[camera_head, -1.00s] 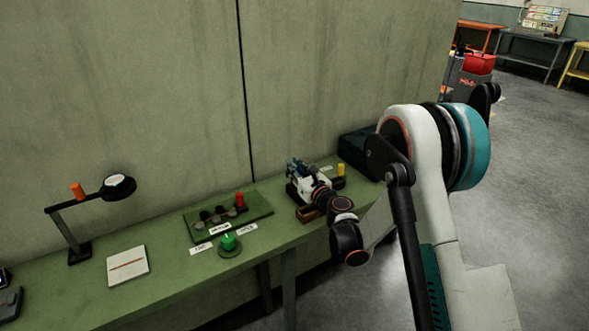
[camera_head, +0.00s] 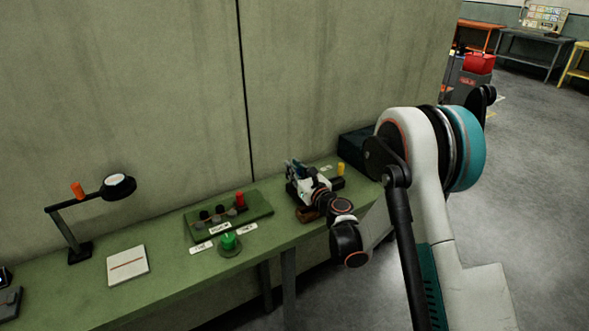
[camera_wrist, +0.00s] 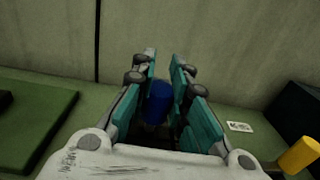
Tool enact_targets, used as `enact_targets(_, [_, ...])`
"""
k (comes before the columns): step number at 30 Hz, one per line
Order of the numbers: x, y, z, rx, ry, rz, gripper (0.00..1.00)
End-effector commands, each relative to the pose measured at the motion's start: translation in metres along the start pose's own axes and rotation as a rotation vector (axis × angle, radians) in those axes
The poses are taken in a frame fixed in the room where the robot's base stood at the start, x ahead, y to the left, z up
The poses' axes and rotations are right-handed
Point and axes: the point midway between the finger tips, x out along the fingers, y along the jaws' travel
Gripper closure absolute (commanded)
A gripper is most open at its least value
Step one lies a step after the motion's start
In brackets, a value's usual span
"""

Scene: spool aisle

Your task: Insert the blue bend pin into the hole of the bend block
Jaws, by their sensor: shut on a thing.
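The blue bend pin (camera_wrist: 158,102) stands between the two teal finger pads of my gripper (camera_wrist: 163,66) in the wrist view, and the gripper is shut on it. In the head view my gripper (camera_head: 292,170) is over the right part of the green bench, pointing toward the wall. The pin is not clear there. The pin's lower end is hidden by the gripper body in the wrist view. I cannot make out the bend block or its hole; the gripper covers the bench just below it.
A yellow peg (camera_head: 341,169) stands right of the gripper, before a dark box (camera_head: 357,147). A brown tray (camera_head: 307,214) is below the wrist. Left are a green board (camera_head: 262,208) with a red cylinder (camera_head: 239,199), a green piece (camera_head: 229,241) and a lamp (camera_head: 117,186).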

Motion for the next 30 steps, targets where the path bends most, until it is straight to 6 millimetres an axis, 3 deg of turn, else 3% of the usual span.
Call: enact_targets(30, [0.0001,0.0,0.0074,0.0,0.0,0.0,1.0])
